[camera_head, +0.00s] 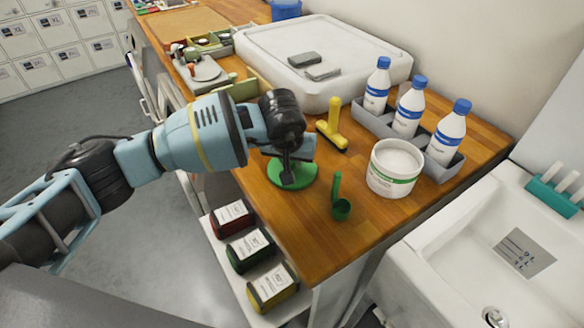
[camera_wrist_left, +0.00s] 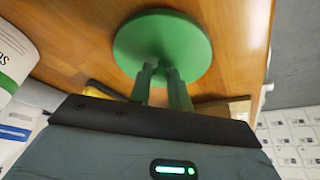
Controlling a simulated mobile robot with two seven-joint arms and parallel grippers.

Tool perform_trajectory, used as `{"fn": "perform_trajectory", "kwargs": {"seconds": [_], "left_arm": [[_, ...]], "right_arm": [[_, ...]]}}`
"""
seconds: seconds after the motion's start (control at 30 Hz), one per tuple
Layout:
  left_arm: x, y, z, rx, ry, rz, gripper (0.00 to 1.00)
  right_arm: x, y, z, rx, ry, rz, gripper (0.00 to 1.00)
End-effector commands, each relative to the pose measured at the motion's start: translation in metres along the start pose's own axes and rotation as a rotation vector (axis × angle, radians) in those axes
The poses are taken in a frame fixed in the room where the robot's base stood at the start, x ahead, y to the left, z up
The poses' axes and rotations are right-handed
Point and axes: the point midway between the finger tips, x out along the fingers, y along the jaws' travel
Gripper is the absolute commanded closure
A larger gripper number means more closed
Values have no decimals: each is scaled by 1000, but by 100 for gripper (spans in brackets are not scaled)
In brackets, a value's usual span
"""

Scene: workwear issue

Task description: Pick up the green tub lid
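The green tub lid (camera_head: 297,178) is a flat round disc at the wooden counter's front edge. In the left wrist view the lid (camera_wrist_left: 190,40) is straight beyond my fingers, with a small raised grip at its middle. My left gripper (camera_head: 288,172) is above the lid and points down at it. In the left wrist view the fingers (camera_wrist_left: 162,72) are close together on the lid's grip. I cannot tell whether the lid touches the counter. The white tub (camera_head: 394,168) with a green band stands to the right. My right gripper is not in view.
A green scoop (camera_head: 341,208) lies right of the lid, and a yellow-handled brush (camera_head: 332,128) lies behind. White bottles with blue caps (camera_head: 408,106) stand in a grey holder. A sink (camera_head: 470,240) is at right. Boxes (camera_head: 248,250) sit on a lower shelf.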

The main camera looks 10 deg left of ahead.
Motion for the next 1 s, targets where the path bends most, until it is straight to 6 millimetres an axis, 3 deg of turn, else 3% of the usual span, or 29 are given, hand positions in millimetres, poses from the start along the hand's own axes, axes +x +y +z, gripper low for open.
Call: {"fn": "perform_trajectory", "kwargs": {"seconds": [0.47,0.73,1.0], "left_arm": [[-3,0,-2,-1,1,0,100],[-32,0,-14,0,4,1,100],[-59,8,37,5,1,1,100]], "right_arm": [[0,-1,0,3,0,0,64],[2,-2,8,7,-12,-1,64],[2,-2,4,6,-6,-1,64]]}}
